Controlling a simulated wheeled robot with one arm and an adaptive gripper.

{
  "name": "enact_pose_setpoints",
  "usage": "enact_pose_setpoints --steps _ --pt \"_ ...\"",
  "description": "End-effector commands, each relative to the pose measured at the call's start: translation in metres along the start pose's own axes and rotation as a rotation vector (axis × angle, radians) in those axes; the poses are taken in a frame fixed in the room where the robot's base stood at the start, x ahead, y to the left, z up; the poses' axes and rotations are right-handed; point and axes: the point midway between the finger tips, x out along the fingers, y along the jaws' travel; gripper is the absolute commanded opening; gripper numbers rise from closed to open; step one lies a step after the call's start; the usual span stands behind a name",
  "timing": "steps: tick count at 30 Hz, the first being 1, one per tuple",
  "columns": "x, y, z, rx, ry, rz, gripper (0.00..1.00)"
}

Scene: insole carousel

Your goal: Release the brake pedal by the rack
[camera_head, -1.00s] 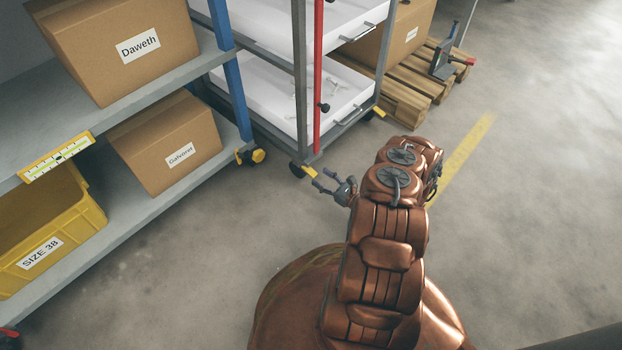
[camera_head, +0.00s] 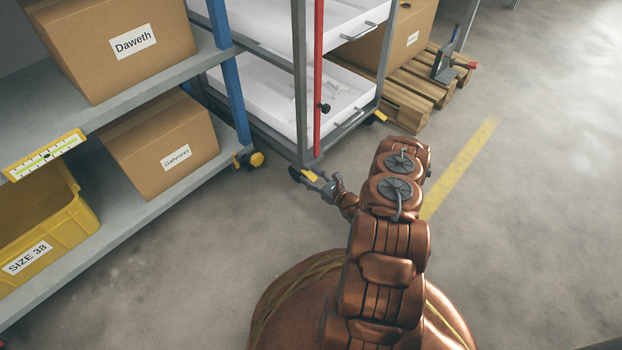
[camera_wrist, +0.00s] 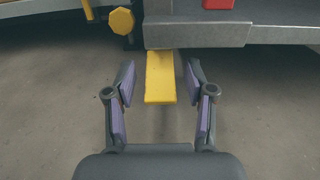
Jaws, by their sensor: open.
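The brake pedal is a flat yellow tab (camera_wrist: 160,85) sticking out from under the grey bottom edge of the rack (camera_wrist: 197,35) in the wrist view. My gripper (camera_wrist: 161,84) is open, with one finger on each side of the pedal and a gap visible on both sides. Whether it touches the pedal from above or below I cannot tell. In the head view the pedal (camera_head: 309,176) shows at the foot of the rack's near corner post, and my gripper (camera_head: 313,180) is right at it, partly overlapping it.
A red vertical bar (camera_head: 318,80) and white trays (camera_head: 255,95) belong to the rack. Shelving with cardboard boxes (camera_head: 160,148) and a yellow bin (camera_head: 85,215) stands left. Open floor lies right.

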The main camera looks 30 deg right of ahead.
Motion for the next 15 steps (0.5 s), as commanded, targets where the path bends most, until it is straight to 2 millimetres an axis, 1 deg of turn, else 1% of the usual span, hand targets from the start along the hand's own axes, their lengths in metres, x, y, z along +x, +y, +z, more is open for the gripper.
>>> enact_pose_setpoints --steps 6,15 --pt "-0.0001 0.0 0.0 0.001 0.001 0.0 0.53" --pt "-0.0002 0.0001 -0.0001 0.001 0.001 0.0 0.22"
